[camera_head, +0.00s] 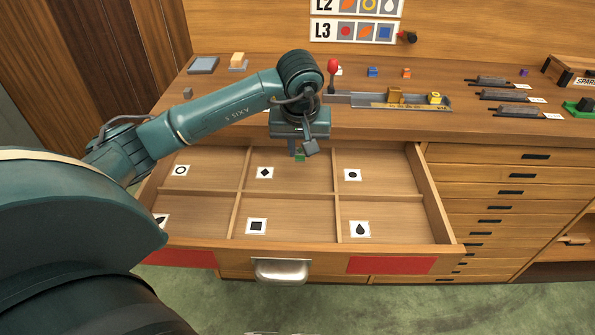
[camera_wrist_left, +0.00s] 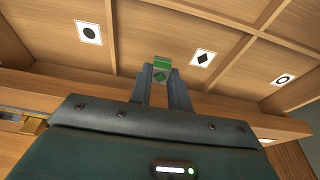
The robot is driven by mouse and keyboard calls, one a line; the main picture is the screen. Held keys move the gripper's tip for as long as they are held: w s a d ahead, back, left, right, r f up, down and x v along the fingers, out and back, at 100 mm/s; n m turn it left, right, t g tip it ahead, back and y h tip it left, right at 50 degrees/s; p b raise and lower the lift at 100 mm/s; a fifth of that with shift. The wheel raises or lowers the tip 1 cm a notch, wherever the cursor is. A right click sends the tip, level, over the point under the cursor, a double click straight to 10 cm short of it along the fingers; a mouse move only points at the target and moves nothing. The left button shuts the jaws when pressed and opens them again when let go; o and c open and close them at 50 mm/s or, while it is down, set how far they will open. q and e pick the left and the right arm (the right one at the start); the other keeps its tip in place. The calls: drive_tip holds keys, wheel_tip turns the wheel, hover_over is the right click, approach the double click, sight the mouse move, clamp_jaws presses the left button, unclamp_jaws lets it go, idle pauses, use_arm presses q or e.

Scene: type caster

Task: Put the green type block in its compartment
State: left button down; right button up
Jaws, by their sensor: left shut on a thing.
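The green type block (camera_head: 300,158) is held in my left gripper (camera_head: 300,152), over the back middle compartment of the open drawer (camera_head: 300,249). That compartment has a diamond card (camera_head: 264,173). In the left wrist view the green block (camera_wrist_left: 162,63) sits between the two fingertips (camera_wrist_left: 161,76), and a dark diamond mark shows on it. The diamond card (camera_wrist_left: 203,58) is to its right there, and the round-dot card (camera_wrist_left: 88,33) to its left. I cannot tell the block's exact height above the drawer floor. My right gripper is not in view.
Other compartments carry ring (camera_head: 180,170), dot (camera_head: 352,174), square (camera_head: 256,226) and drop (camera_head: 360,229) cards. Thin wooden dividers separate them. A composing stick (camera_head: 365,101) with blocks lies on the worktop behind. Small blue (camera_head: 372,72) and orange (camera_head: 406,73) blocks stand farther back.

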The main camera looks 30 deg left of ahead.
sight(300, 161)
use_arm(q)
drive_tip(key=shift+f, duration=3.4)
drive_tip(key=shift+f, duration=0.2)
drive_tip(key=c, duration=1.3)
unclamp_jaws()
drive_tip(key=shift+r, duration=0.1)
drive_tip(key=shift+r, duration=0.6)
drive_tip(key=v, duration=1.1)
drive_tip(key=shift+s, duration=0.1)
drive_tip(key=shift+d, duration=0.1)
